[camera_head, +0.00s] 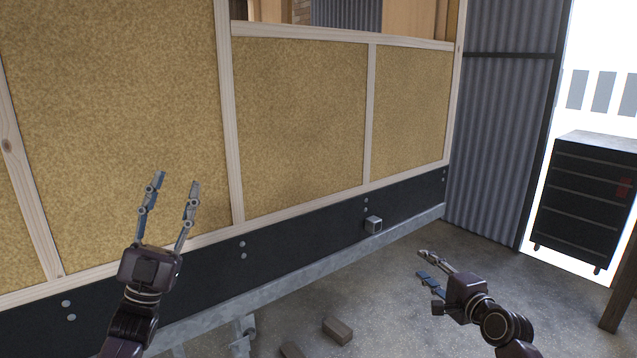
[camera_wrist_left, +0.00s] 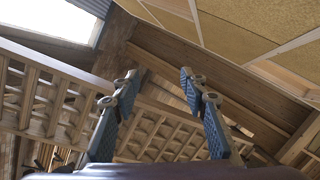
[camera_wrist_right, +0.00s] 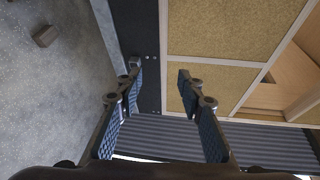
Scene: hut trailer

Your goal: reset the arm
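My left gripper (camera_head: 172,190) is raised at the left of the head view, fingers pointing up, in front of the insulated wall panel. It is open and empty. In the left wrist view my left gripper (camera_wrist_left: 158,78) has its two fingers apart, with wooden framing and a lattice behind them. My right gripper (camera_head: 422,264) is at the lower right of the head view, above the concrete floor, fingers pointing left. In the right wrist view my right gripper (camera_wrist_right: 158,72) shows its fingers apart with nothing between them.
The trailer wall (camera_head: 300,120) with wooden studs stands in front, over a black beam (camera_head: 300,247). A small metal box (camera_head: 373,225) sits on the beam. Brown blocks (camera_head: 337,330) lie on the floor. A black drawer cabinet (camera_head: 590,195) stands at the right.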

